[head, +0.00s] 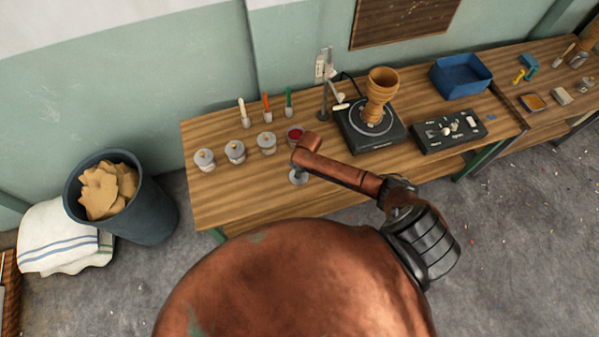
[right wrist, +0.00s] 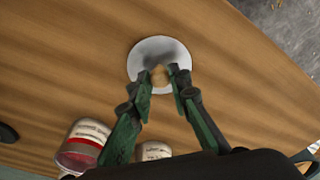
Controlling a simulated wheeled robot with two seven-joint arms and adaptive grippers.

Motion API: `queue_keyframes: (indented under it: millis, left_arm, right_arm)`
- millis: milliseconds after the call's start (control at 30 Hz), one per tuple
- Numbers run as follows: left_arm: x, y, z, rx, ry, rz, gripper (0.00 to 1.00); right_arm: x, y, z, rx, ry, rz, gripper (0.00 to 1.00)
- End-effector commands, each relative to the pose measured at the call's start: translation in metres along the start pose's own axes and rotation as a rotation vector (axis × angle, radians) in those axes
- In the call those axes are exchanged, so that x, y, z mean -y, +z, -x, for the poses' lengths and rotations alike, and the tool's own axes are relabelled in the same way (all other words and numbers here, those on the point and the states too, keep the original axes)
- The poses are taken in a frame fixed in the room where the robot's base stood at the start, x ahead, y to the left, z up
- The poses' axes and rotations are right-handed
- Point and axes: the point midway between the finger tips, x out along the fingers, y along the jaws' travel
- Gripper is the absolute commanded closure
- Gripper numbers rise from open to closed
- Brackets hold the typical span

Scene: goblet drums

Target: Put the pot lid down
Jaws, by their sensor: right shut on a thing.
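The pot lid (right wrist: 148,50) is a round grey-white disc with a small tan knob (right wrist: 159,75). My right gripper (right wrist: 160,78) is shut on the knob, its green-black fingers on either side. In the head view the lid (head: 297,178) shows at the front part of the bench, just below the end of my arm, which hides the gripper. I cannot tell whether the lid touches the wood. The uncovered pot with red paint (head: 295,133) stands behind it and also shows in the right wrist view (right wrist: 80,148). My left gripper is out of view.
Several lidded pots (head: 235,152) stand in a row to the left, with upright brushes (head: 266,107) behind. A turntable with a goblet drum (head: 381,95) and a control box (head: 450,131) are to the right. Bare bench surface (head: 235,195) lies left of the lid.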

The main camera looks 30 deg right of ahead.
Motion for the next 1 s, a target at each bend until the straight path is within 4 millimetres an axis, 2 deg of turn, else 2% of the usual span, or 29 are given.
queue_keyframes:
  millis: [167, 200, 433, 767, 867, 1000]
  left_arm:
    - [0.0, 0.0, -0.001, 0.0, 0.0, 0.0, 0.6]
    - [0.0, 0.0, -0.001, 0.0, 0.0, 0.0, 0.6]
    - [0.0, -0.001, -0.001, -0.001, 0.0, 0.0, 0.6]
    - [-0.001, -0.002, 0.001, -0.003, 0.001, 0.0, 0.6]
    - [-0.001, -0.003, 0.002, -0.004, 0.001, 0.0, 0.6]
    - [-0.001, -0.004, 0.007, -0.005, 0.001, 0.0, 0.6]
  right_arm:
    - [0.0, 0.0, -0.003, 0.0, 0.0, -0.001, 1.0]
    - [0.0, 0.0, -0.003, 0.0, 0.0, 0.0, 0.8]
    - [0.0, 0.001, -0.002, 0.0, 0.0, -0.001, 0.65]
    - [-0.001, 0.0, 0.002, 0.0, 0.001, -0.001, 0.65]
    - [-0.001, 0.0, 0.013, -0.001, 0.002, -0.001, 0.65]
    - [-0.001, 0.0, 0.039, -0.001, 0.001, 0.0, 0.65]
